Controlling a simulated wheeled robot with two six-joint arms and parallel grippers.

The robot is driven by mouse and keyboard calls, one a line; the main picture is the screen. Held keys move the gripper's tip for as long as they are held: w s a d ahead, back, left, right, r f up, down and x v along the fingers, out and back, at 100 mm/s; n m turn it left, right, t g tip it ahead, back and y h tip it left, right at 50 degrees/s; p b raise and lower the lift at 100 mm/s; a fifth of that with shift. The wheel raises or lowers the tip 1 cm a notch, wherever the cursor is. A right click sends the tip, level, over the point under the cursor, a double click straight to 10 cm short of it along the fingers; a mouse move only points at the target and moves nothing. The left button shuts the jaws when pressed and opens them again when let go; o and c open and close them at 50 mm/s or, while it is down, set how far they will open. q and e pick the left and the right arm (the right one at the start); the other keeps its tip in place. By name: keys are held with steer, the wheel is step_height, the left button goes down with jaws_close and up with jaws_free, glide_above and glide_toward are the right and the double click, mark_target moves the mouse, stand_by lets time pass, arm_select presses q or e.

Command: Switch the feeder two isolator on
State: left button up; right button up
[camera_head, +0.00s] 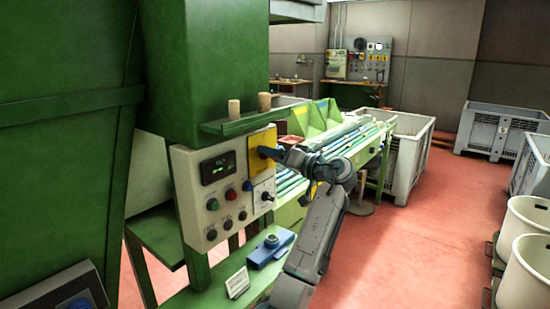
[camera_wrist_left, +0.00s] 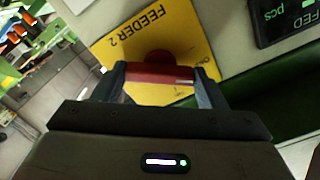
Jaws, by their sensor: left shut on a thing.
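The feeder two isolator has a yellow plate (camera_head: 262,138) on the right side of the grey control panel (camera_head: 196,222). In the left wrist view the plate (camera_wrist_left: 125,40) reads FEEDER 2 upside down, with a small mark near its right corner. Its red handle (camera_wrist_left: 158,74) lies across the picture between the two fingers of my left gripper (camera_wrist_left: 160,78). The gripper is shut on the handle. In the head view my left gripper (camera_head: 264,152) is at the plate and hides the handle. My right gripper is in neither view.
Below the plate is a white switch plate (camera_head: 264,193) with a black knob. Buttons and a display (camera_head: 218,168) are to the left. Two corks stand on the green shelf (camera_head: 240,124) above. A blue device (camera_head: 270,251) and a white card (camera_head: 237,283) are on the lower bench.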

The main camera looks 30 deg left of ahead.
arm_select(q)
steer(key=shift+m+p, duration=2.5)
steer(key=shift+m, duration=2.9)
steer(key=o, duration=1)
